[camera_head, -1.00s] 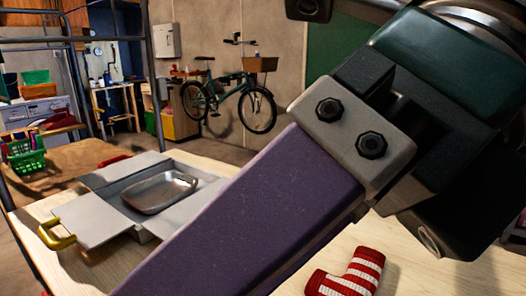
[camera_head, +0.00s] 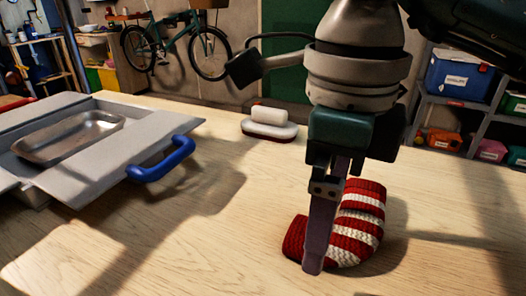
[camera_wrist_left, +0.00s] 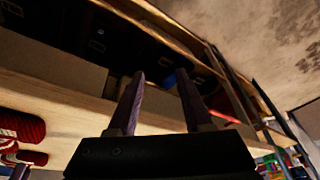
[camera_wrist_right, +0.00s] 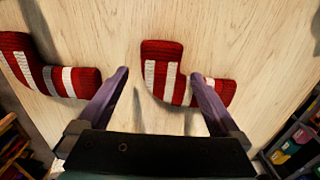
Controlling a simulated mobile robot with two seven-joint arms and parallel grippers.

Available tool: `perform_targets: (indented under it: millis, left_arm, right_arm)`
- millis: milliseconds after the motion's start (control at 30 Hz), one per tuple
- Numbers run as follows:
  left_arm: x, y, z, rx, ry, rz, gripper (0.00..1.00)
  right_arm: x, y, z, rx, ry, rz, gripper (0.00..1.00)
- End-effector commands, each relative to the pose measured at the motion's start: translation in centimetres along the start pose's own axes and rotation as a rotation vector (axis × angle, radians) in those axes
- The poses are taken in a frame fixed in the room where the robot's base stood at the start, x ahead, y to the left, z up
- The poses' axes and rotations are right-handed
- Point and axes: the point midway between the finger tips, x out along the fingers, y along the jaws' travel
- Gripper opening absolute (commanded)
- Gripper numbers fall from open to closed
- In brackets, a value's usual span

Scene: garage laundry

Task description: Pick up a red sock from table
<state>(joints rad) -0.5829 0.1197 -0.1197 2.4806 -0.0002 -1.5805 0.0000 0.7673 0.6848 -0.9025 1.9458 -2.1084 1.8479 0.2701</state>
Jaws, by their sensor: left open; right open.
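A knitted red sock with white stripes (camera_head: 362,222) lies bent on the light wood table (camera_head: 240,225) in the head view. My right gripper (camera_head: 318,262) points down in front of it, partly covering it. In the right wrist view the right gripper (camera_wrist_right: 161,74) is open, with a striped sock (camera_wrist_right: 163,72) lying between and beyond its fingertips. A second striped sock (camera_wrist_right: 60,80) lies left of the fingers there. My left gripper (camera_wrist_left: 160,75) is open and empty in the left wrist view, outside the head view. Striped red cloth (camera_wrist_left: 22,126) shows at that view's left edge.
A grey open box (camera_head: 100,160) with a metal tray (camera_head: 68,137) and a blue handle (camera_head: 163,160) stands left on the table. A white-topped brush (camera_head: 270,124) lies behind the sock. Shelves with bins (camera_head: 458,85) stand at the right. The table's middle is clear.

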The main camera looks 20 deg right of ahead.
Motion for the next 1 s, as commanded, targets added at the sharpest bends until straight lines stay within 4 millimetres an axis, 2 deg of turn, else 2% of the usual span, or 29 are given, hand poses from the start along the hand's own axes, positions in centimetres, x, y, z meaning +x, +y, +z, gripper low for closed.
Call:
perform_targets:
  millis: [33, 167, 433, 1000]
  left_arm:
    - [0.1, 0.0, 0.0, 0.0, 0.0, 0.0, 0.5]
    - [0.3, 0.0, 0.1, 0.0, 0.001, 0.0, 0.5]
    - [0.3, 0.0, 0.0, 0.0, 0.002, 0.0, 0.5]
    - [0.3, 0.0, 0.0, 0.001, 0.003, 0.0, 0.5]
  right_arm:
    - [0.9, 0.1, -0.1, 0.0, 0.003, 0.003, 1.0]
    - [2.4, 0.1, 0.0, 0.0, 0.001, 0.002, 1.0]
    - [2.6, 0.1, 0.0, -0.001, -0.002, 0.001, 0.99]
    - [2.5, 0.1, 0.0, 0.0, -0.002, 0.001, 0.35]
